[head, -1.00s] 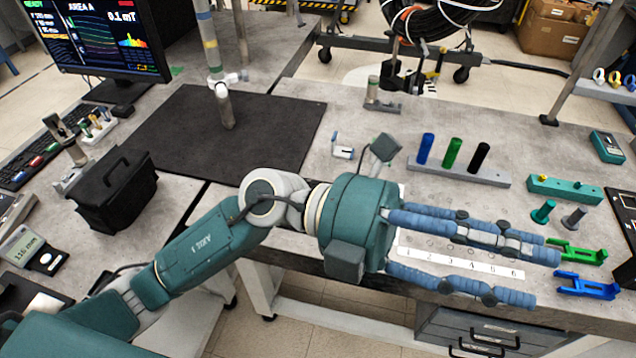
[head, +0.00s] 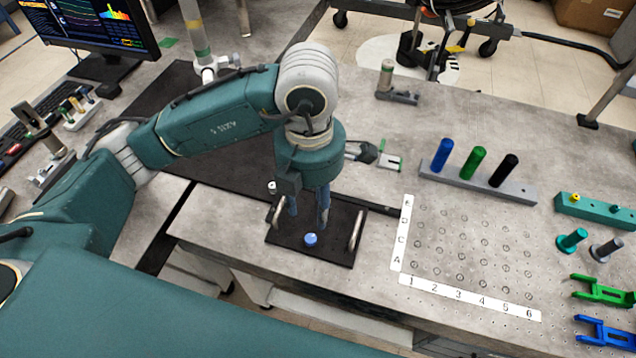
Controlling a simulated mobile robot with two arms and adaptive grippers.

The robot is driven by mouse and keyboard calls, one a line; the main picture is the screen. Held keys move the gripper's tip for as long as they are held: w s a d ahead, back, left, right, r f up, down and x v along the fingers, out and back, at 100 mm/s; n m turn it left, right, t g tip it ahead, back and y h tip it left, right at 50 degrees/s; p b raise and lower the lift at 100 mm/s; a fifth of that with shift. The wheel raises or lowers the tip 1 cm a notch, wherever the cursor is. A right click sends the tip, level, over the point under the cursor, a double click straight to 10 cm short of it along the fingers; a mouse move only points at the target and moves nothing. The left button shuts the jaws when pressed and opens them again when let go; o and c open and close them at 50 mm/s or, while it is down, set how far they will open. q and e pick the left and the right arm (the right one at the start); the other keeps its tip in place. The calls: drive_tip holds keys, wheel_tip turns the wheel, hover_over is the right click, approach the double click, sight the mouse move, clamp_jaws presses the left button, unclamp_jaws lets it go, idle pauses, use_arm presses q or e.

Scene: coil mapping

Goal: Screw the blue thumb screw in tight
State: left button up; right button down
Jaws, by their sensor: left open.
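The blue thumb screw (head: 310,240) shows as a small blue knob on a dark plate (head: 283,248) with a metal handle on each side, near the front edge of the bench. Whether its thread is seated cannot be seen. My left gripper (head: 308,222) points down over the plate, its fingers apart just behind the screw in the picture. It is open and holds nothing that I can see. The gripper's wrist hides the far part of the plate. My right gripper is not in view.
A labelled hole grid (head: 470,250) lies right of the plate. Behind it stands a grey rack (head: 470,183) with blue, green and black cylinders. Green (head: 604,291) and blue (head: 604,333) brackets lie at the far right. A dark mat (head: 225,165) lies behind my arm.

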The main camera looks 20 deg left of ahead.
sight(311, 238)
use_arm(q)
drive_tip(key=shift+s+f, duration=0.85)
drive_tip(key=shift+f, duration=0.1)
wheel_tip(311, 238, down, 3)
drive_tip(key=shift+f+p, duration=0.1)
drive_tip(key=shift+p, duration=0.35)
drive_tip(key=f, duration=0.3)
drive_tip(key=shift+w, duration=0.25)
drive_tip(key=shift+f+p, duration=0.35)
drive_tip(key=shift+f, duration=0.65)
drive_tip(key=shift+c, duration=1)
drive_tip(key=c, duration=0.4)
clamp_jaws()
drive_tip(key=shift+c, duration=0.4)
unclamp_jaws()
clamp_jaws()
drive_tip(key=shift+m, duration=0.3)
drive_tip(key=m, duration=0.3)
drive_tip(key=shift+m, duration=0.3)
drive_tip(key=m, duration=0.3)
drive_tip(key=shift+m, duration=0.3)
drive_tip(key=m, duration=0.3)
drive_tip(key=shift+f+m, duration=0.2)
drive_tip(key=shift+m, duration=0.1)
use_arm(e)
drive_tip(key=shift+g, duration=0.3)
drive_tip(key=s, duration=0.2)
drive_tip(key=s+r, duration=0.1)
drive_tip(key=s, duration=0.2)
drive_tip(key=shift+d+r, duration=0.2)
